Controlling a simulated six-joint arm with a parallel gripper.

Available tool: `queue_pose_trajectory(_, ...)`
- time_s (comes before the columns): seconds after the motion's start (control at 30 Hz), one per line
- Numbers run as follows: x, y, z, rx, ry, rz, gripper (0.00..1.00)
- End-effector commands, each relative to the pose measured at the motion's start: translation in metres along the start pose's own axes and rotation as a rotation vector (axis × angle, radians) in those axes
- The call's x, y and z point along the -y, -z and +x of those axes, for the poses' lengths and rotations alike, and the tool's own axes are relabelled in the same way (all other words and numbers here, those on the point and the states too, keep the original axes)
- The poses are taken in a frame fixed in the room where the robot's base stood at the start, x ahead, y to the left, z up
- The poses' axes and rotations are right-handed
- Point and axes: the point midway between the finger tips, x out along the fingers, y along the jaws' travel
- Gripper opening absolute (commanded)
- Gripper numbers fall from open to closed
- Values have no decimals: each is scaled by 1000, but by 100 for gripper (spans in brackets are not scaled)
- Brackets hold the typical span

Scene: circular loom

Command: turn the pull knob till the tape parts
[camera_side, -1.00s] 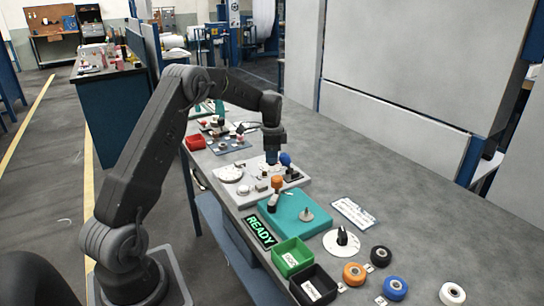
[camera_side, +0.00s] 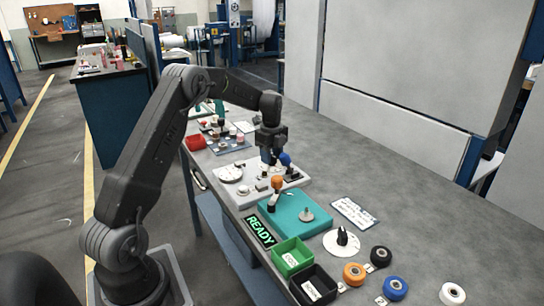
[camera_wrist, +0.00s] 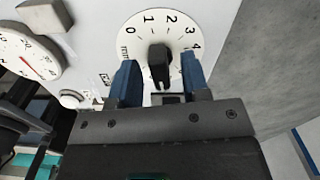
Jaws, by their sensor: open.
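A black pointer knob (camera_wrist: 159,66) stands on a round white dial (camera_wrist: 139,24) marked with numbers from 0 up past 4. I take it for the pull knob. My gripper (camera_wrist: 159,72) is open, with one blue finger on each side of the knob. There is a gap to each finger, and the knob points roughly up in the wrist view. In the side view my gripper (camera_side: 268,158) hangs low over the pale instrument plate (camera_side: 294,187) and hides the dial. I cannot make out the tape.
A gauge with a red needle (camera_wrist: 26,55) and a round white button (camera_wrist: 72,98) sit left of the dial. A teal block (camera_side: 290,222), a lit READY sign (camera_side: 257,232) and bins lie nearer.

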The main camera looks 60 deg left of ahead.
Motion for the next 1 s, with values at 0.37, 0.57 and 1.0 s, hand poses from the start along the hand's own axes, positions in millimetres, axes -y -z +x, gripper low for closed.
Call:
queue_pose_trajectory(0.37,0,0,-51,2,3,-1,43)
queue_pose_trajectory(0.57,0,0,-68,1,2,-1,43)
queue_pose_trajectory(1.0,-6,18,-86,8,24,-52,43)
